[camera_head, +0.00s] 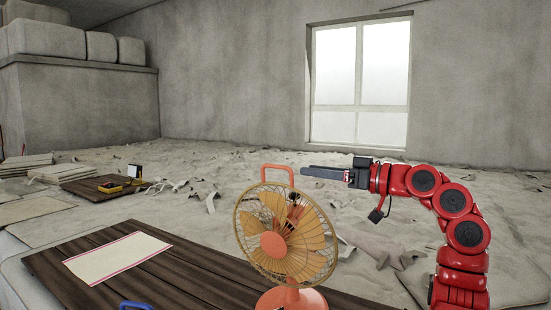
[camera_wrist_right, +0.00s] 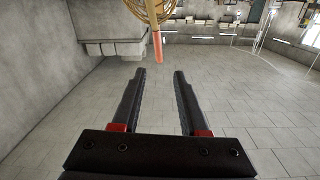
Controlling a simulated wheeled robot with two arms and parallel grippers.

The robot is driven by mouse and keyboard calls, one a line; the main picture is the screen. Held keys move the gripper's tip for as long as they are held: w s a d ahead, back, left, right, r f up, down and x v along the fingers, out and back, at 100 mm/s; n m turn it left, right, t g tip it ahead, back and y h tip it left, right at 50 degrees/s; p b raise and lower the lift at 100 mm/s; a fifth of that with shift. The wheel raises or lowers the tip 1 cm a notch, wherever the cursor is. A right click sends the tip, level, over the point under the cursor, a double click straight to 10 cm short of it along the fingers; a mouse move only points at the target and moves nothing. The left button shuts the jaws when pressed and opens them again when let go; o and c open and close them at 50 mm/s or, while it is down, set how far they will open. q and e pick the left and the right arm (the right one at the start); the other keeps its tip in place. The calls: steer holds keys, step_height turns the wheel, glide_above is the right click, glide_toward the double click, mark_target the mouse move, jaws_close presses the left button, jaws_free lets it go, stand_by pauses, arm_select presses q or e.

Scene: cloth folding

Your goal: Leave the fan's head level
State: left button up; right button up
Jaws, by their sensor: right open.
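The orange fan (camera_head: 276,246) stands on the dark wooden table, its round wire cage facing forward and somewhat left in the head view. Its base (camera_head: 290,299) is partly cut by the frame's bottom edge. I cannot tell exactly how far the head tilts. A loop handle (camera_head: 278,168) rises above the cage. My right gripper (camera_head: 305,171) is level, just right of the handle, pointing left. In the right wrist view its fingers (camera_wrist_right: 159,72) are apart with nothing between them; the handle (camera_wrist_right: 157,47) and part of the cage (camera_wrist_right: 148,10) show beyond the tips. My left gripper is not in view.
A cream cloth with a pink border (camera_head: 117,257) lies flat on the wooden table (camera_head: 190,272), left of the fan. A blue object (camera_head: 135,305) shows at the bottom edge. Rubble (camera_head: 200,190) covers the floor behind. The air around the handle looks clear.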

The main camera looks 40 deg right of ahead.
mark_target(286, 168)
steer(key=p+x, duration=0.4)
steer(key=x, duration=0.6)
steer(key=shift+w, duration=0.15)
steer(key=shift+w+f, duration=0.1)
steer(key=shift+w, duration=0.25)
jaws_close()
stand_by(0.7)
